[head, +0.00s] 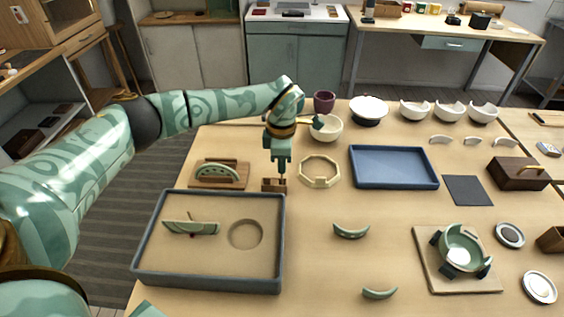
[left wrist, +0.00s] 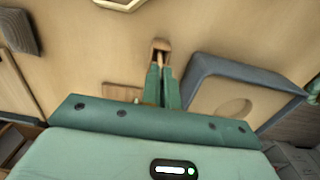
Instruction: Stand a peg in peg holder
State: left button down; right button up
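The peg holder (head: 268,186) is a small brown wooden block on the table, just behind the grey-rimmed sand tray. It also shows in the left wrist view (left wrist: 162,44). My left gripper (head: 281,171) points down right over the holder. Its fingers are close together on a thin wooden peg (left wrist: 160,60), whose end shows past the fingertips at the holder. The peg looks roughly upright; I cannot tell whether its end is inside a hole. Most of the peg is hidden by the fingers. My right gripper is not in view.
The sand tray (head: 142,255) with a green shard lies in front. A wooden stand with a green piece (head: 219,172) is left of the holder, an octagonal ring (head: 320,184) right. A blue tray (head: 394,184) lies farther right.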

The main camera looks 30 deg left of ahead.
pick_arm(q)
jog(key=shift+f, duration=0.2)
dwell(0.6)
jog(key=c, duration=1.1)
grip_release()
jog(key=shift+r, duration=0.1)
jog(key=shift+r+p, duration=2.4)
jog(key=shift+r, duration=0.55)
